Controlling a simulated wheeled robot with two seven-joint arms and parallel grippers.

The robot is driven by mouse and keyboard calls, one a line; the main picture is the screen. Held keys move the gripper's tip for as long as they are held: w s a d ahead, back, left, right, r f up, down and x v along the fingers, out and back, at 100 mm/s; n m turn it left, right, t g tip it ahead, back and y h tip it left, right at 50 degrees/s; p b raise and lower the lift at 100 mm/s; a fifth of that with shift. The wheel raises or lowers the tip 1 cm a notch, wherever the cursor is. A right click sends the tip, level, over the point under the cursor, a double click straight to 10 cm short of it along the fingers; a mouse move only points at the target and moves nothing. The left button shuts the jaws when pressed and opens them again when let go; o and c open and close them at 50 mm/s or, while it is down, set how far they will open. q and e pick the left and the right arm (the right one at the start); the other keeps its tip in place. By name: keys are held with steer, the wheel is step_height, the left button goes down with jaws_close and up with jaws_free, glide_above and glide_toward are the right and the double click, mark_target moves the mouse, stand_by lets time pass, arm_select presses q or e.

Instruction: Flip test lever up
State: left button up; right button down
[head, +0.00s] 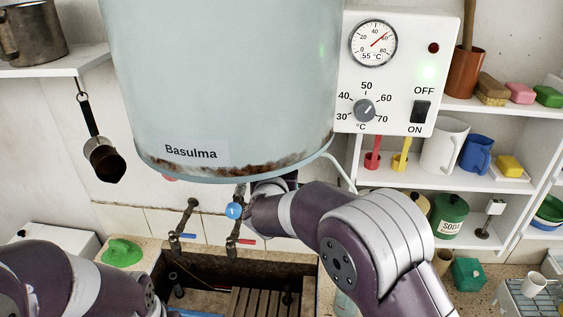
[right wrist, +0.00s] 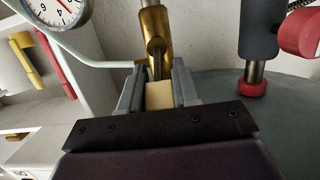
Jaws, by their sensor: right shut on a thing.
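In the right wrist view a brass fitting (right wrist: 153,35) has a thin stem running from it toward my fingers. A tan block (right wrist: 159,95), which looks like the end of the test lever, sits between the fingers of my right gripper (right wrist: 159,88). The gripper is shut on it. In the head view the right gripper and the lever are hidden at the underside of the pale blue boiler (head: 225,80), and only my right arm shows. My left arm shows at the lower left; its gripper is out of view.
A dark pipe with a red collar (right wrist: 252,88) stands right of the fitting. Two taps (head: 183,225) hang over the stone trough (head: 292,257). The control panel (head: 395,75) has a dial, a knob and a switch. Shelves (head: 480,105) with mugs and soaps stand at right.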

steer(key=shift+r, duration=0.1)
steer(key=c, duration=0.9)
jaws_free()
steer(key=shift+d, duration=0.15)
steer(key=shift+s, duration=0.1)
steer(key=shift+s+b, duration=0.3)
steer(key=shift+b, duration=0.1)
steer(key=b+v, duration=0.4)
steer(key=v, duration=0.7)
steer(key=shift+s+r, duration=0.2)
steer(key=shift+s, duration=0.2)
